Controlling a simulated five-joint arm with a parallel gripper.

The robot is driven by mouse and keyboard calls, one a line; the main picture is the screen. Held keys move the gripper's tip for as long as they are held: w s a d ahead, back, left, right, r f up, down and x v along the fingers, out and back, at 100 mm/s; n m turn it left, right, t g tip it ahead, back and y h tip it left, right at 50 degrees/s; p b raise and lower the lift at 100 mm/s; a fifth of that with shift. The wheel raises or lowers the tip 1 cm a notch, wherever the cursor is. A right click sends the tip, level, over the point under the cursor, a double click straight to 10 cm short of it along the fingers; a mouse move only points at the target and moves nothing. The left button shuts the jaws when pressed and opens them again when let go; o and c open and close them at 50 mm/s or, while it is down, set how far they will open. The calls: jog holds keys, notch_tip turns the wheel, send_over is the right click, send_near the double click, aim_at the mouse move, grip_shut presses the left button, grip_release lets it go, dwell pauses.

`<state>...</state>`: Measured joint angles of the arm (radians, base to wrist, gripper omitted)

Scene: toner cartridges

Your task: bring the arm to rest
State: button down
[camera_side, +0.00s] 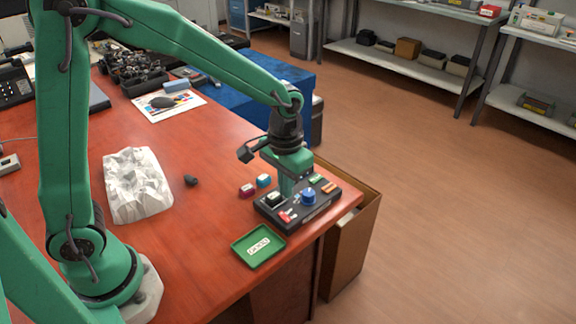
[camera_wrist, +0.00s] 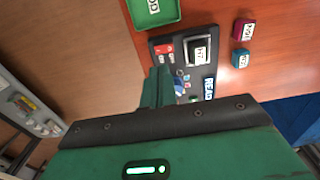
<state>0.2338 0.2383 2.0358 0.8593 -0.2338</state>
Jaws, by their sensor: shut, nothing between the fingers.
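My gripper (camera_side: 287,188) points down over a black panel (camera_side: 296,217) at the desk's right corner. Its green fingers are shut and empty; they show over the same panel in the wrist view (camera_wrist: 160,76). The panel carries a blue knob (camera_side: 308,196), red, green and orange parts, and a dark block with a white label (camera_side: 274,198), which also shows in the wrist view (camera_wrist: 200,50). A magenta cartridge (camera_side: 247,191) and a cyan cartridge (camera_side: 264,180) lie beside the panel. A green labelled tray (camera_side: 257,247) sits in front, with no cartridge visible in it.
Crumpled white packaging (camera_side: 137,185) and a small dark lump (camera_side: 190,180) lie on the red-brown desk. A mouse (camera_side: 162,102) rests on a printed sheet. An open brown box (camera_side: 352,240) stands on the floor beside the desk.

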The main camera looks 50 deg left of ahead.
jog(key=s+a+r+t, duration=0.2)
jog(key=s+a+r, duration=0.2)
jog(key=s+r, duration=0.2)
jog(key=s+a+r+t, duration=0.3)
jog(key=s+a+r, duration=0.2)
jog(key=s+r, duration=0.2)
jog(key=shift+s+r, duration=0.2)
jog(key=shift+s, duration=1)
